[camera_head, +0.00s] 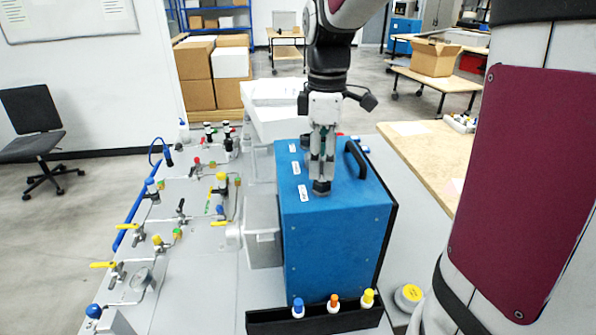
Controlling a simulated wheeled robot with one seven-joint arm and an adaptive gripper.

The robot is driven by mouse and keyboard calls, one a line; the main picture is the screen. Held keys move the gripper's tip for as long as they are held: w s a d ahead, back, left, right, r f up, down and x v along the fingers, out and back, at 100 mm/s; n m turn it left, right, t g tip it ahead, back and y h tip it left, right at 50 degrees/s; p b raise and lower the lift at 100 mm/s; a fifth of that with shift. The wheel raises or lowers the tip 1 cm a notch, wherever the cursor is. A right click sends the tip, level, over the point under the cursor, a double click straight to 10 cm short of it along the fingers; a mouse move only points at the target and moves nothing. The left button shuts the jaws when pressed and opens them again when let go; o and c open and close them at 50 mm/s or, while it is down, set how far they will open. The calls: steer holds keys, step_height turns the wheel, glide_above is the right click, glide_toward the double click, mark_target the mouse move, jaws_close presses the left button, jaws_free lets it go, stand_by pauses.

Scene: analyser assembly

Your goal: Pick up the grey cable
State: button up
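My gripper (321,187) points straight down over the top of the blue analyser box (338,235), in front of its black handle (355,159). Its fingers look close together, but from this angle I cannot tell whether they are open or shut, or whether they hold anything. Whether the dark fingertips touch the box top is also unclear. I cannot make out a grey cable for certain. A blue cable (153,150) loops up at the far left of the bench.
Valves and fittings with yellow handles (103,265) crowd the grey bench left of the box. A black holder (262,322) with blue, orange and yellow-capped bottles stands in front. A yellow-topped round item (411,293) sits at right. A wooden table (430,150) stands behind right.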

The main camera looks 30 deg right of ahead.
jaws_close()
steer(key=shift+r, duration=0.1)
step_height(320, 180, up, 17)
steer(key=p, duration=0.5)
steer(key=shift+p, duration=0.3)
stand_by(1.0)
